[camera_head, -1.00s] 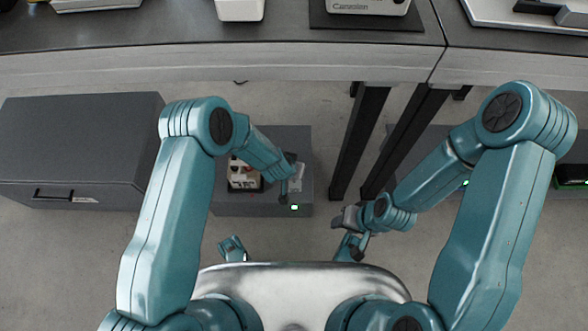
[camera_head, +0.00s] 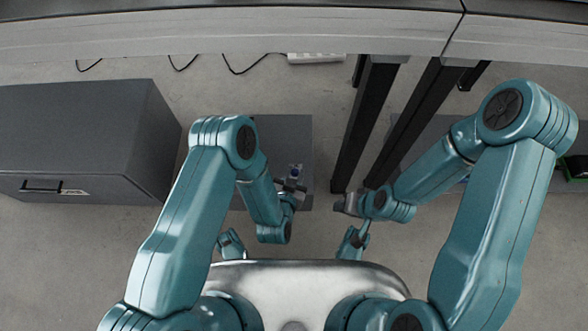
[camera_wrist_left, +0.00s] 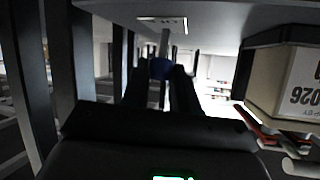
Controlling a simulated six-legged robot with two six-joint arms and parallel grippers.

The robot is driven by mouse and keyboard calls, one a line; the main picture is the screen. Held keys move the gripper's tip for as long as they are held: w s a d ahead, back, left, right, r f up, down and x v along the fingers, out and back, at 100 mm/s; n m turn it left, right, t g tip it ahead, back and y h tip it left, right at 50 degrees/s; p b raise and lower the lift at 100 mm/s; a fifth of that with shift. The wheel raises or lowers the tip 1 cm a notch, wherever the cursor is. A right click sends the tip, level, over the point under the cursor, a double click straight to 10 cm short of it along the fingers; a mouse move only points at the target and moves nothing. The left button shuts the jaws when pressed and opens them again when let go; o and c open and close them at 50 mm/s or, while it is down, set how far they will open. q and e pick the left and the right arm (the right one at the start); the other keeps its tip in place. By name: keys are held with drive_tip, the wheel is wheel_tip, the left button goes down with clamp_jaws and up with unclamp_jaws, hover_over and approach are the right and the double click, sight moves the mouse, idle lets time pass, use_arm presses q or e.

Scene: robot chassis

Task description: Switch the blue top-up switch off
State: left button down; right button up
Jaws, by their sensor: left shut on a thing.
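A small blue part (camera_head: 295,169), which looks like the blue switch, shows over the low dark grey block in the middle. In the left wrist view the blue part (camera_wrist_left: 161,69) sits between my finger ends, on a grey stem below a pale plate (camera_wrist_left: 165,22). My left gripper (camera_head: 292,187) is at this part and shut on it; it also shows in the left wrist view (camera_wrist_left: 160,88). The arm hides much of the switch's surroundings in the head view. My right gripper (camera_head: 346,206) is apart, right of the block, with its jaw gap unclear.
The dark grey block (camera_head: 270,130) stands on the floor. A larger dark grey cabinet (camera_head: 80,130) is at left. Black table legs (camera_head: 365,120) stand just right of the block. A pale labelled box (camera_wrist_left: 295,85) is close at right in the left wrist view.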

use_arm(q)
drive_tip(key=shift+s+f+t, duration=0.25)
drive_tip(key=shift+t, duration=0.25)
drive_tip(key=c, duration=0.9)
unclamp_jaws()
drive_tip(key=shift+o, duration=0.2)
drive_tip(key=shift+s+r, duration=0.1)
